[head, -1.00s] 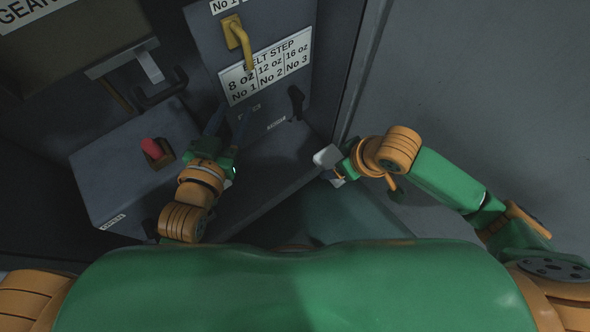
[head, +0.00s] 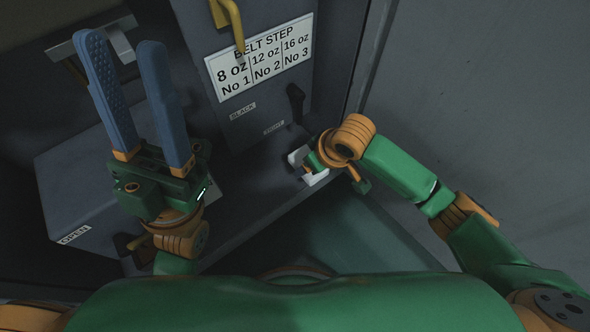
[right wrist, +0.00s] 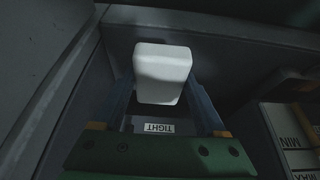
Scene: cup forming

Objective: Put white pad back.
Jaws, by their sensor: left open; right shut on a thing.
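The white pad (right wrist: 162,72) is a small white block between the two blue fingers of my right gripper (right wrist: 165,95) in the right wrist view. In the head view the white pad (head: 316,177) shows partly beside my right gripper (head: 306,165), low in front of the grey machine panel. My right gripper is shut on it. My left gripper (head: 127,95) is open and empty, its two blue fingers pointing up and apart, in front of the box labelled OPEN.
The panel has a yellow handle (head: 229,22), a BELT STEP label (head: 261,61) and a black lever (head: 296,101). A box (head: 75,190) stands at left. A TIGHT label (right wrist: 158,128) shows in the right wrist view. Bare grey wall (head: 470,110) is at right.

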